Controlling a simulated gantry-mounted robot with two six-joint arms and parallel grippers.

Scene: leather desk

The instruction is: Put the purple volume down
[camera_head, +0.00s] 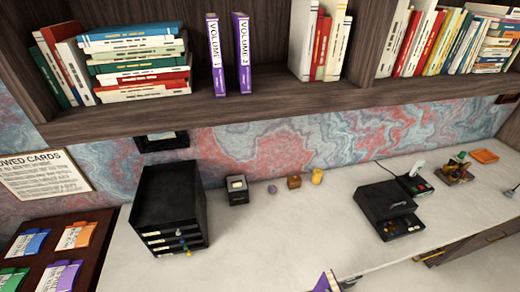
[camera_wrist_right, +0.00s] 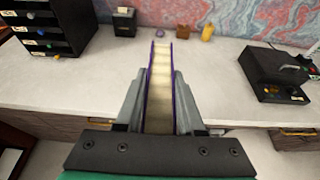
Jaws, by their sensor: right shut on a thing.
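My right gripper (camera_wrist_right: 160,80) is shut on a purple volume (camera_wrist_right: 160,65). In the right wrist view the book stands on edge between the two grey fingers, its cream page edges facing the camera and its purple covers at the sides. Its far end overlaps the desk top in that view; whether it touches the desk I cannot tell. In the head view only a purple corner of it (camera_head: 323,283) shows at the bottom edge. Two other purple volumes, Volume 1 (camera_head: 215,55) and Volume 2 (camera_head: 243,55), stand upright on the shelf. My left gripper is not in view.
The wooden shelf (camera_head: 300,98) has free room on both sides of the two volumes. On the pale desk (camera_head: 290,225) stand a black drawer unit (camera_head: 165,205), small items at the back and a black cash box (camera_head: 385,203). The desk's middle is clear.

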